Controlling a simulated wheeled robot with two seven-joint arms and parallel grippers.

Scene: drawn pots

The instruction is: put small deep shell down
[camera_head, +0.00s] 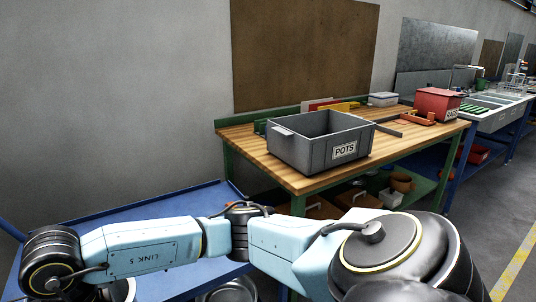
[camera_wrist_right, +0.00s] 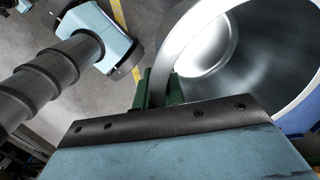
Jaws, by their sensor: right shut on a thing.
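The small deep shell (camera_wrist_right: 255,60) is a shiny grey metal pot with a round rim. It fills the upper right of the right wrist view, its open inside facing the camera. My right gripper (camera_wrist_right: 158,90) has green fingers shut on the near rim of the shell. Part of the shell is cut off by the frame edge. In the head view, a round metal vessel (camera_head: 230,291) shows at the bottom edge below my arm; I cannot tell whether it is the held shell. My left gripper is not in view.
A grey bin labelled POTS (camera_head: 290,153) stands on a wooden workbench (camera_head: 297,180). A red bin (camera_head: 437,103) stands at the bench's far right. A blue surface (camera_head: 195,201) lies left of the bench, partly behind my arm. Grey floor (camera_head: 490,225) is clear at right.

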